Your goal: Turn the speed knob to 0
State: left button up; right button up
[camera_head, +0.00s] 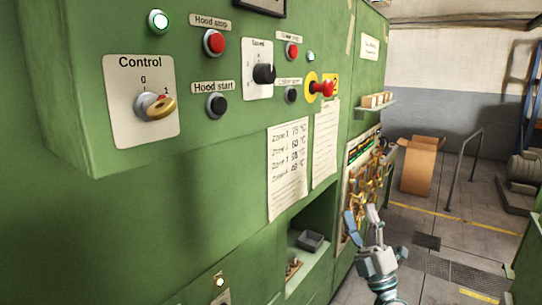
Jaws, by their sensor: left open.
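The speed knob (264,73) is a black rotary knob on a white plate (257,88), upper middle of the green cabinet's front. The small print on its plate is too blurred to read surely, and I cannot tell which mark the knob points at. My left gripper (361,215) is at the lower right, below and to the right of the knob and well apart from it. Its fingers point up and are spread open, with nothing visible between them. My right gripper is not in view.
The green cabinet (150,215) also bears a Control switch (156,106), red and black hood buttons, and a red emergency stop (321,89) right of the knob. A recess (307,250) holds a grey tray. A cardboard box (419,166) and a rail stand at right.

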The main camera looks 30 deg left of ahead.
pick_arm(q)
jog(key=s+a+r+n+g+p, duration=0.1)
jog(key=s+r+n+g, duration=0.4)
jog(key=s+r, duration=0.3)
jog(key=s+a+r+n+g+p, duration=0.1)
jog(key=s+r+n+g, duration=0.35)
jog(key=r, duration=0.55)
jog(key=t+h+p, duration=0.3)
jog(key=t+h, duration=0.1)
jog(key=h, duration=0.2)
send_near(270, 77)
jog(key=shift+m, duration=0.45)
jog(key=p+x, duration=0.3)
jog(key=x, duration=0.4)
jog(key=shift+d+r, duration=0.1)
jog(key=shift+r, duration=0.05)
jog(key=shift+w+a+r+t+p, duration=0.25)
jog(key=shift+w+a+p, duration=0.15)
jog(key=shift+w+p, duration=0.15)
jog(key=shift+a+f, duration=0.15)
jog(key=shift+a, duration=0.7)
jog(key=c, duration=0.3)
grip_shut()
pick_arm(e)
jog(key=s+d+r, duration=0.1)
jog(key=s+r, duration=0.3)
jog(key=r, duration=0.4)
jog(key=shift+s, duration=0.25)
